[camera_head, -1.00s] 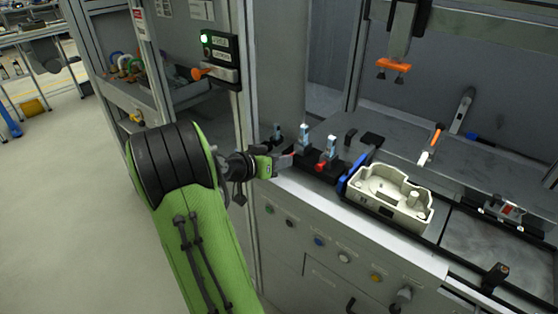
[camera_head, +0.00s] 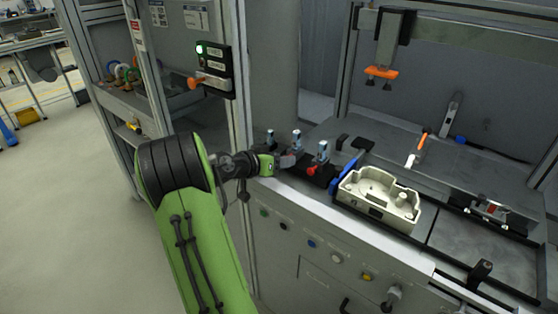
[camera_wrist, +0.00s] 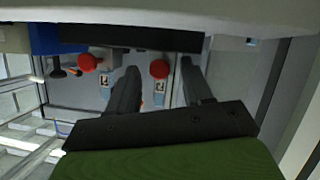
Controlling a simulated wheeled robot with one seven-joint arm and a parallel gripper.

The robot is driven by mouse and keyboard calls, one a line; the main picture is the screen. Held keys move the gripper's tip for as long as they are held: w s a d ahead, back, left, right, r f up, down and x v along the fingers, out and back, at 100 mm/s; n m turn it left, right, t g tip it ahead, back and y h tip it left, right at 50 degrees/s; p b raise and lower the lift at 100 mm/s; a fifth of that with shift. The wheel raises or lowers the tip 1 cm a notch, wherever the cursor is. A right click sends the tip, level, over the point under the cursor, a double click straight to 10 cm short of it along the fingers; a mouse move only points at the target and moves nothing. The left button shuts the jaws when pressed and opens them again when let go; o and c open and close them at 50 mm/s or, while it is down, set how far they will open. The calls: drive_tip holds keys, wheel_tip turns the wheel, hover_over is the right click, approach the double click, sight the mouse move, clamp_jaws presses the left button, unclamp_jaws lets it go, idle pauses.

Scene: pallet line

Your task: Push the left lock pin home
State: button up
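Two lock pins with red ball knobs sit in a dark block on the bench edge. The right pin's red knob (camera_head: 313,170) stands clear of my gripper. The left pin's red knob (camera_head: 288,160) is partly covered by my gripper (camera_head: 283,162). In the wrist view, the left pin's knob (camera_wrist: 159,69) appears between my two fingertips (camera_wrist: 160,70), and the right pin's knob (camera_wrist: 87,62) is off to the left. The fingers are apart, with visible gaps beside the knob. I cannot tell whether they touch it or how deep the pin sits.
A cream housing (camera_head: 380,197) lies right of the pins, with a blue handle (camera_head: 345,175) between. A cabinet post (camera_head: 240,100) with a switch panel (camera_head: 215,70) rises behind my gripper. An orange-tipped tool (camera_head: 382,72) hangs above. Buttons line the bench front.

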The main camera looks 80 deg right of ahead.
drive_tip(key=p+v, duration=0.2)
drive_tip(key=v, duration=1.3)
drive_tip(key=shift+w+a+p, duration=0.2)
drive_tip(key=shift+a+p, duration=0.15)
